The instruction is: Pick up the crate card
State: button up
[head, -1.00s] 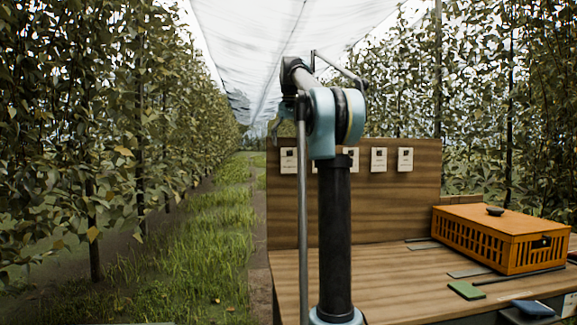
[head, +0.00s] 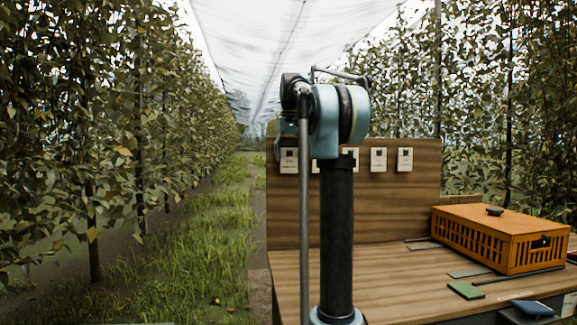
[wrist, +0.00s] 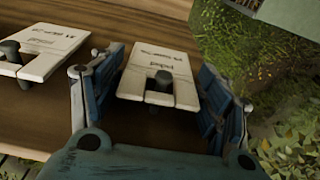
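In the wrist view a white card (wrist: 158,60) with dark upside-down print, too blurred to read surely, hangs on a wooden board (wrist: 135,15) with a dark peg at its notch. My gripper (wrist: 157,72) is open, its blue-grey fingers on both sides of this card. I cannot tell whether they touch it. A second similar card (wrist: 38,50) with its own peg is left of it. In the head view several white cards hang in a row, such as one at the left (head: 289,160) and one at the right (head: 405,159). My arm hides part of the row and my gripper.
An orange slatted crate (head: 478,240) with a lid stands at the right of the wooden table (head: 420,285). A green piece (head: 466,290) and a dark blue item (head: 532,308) lie in front. A grass lane runs at the left between leafy rows.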

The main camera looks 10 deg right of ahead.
jog(key=shift+c, duration=1.3)
jog(key=shift+s+r, duration=0.1)
jog(key=shift+r, duration=0.2)
jog(key=s, duration=1.7)
jog(key=shift+s, duration=0.4)
jog(key=shift+s, duration=0.1)
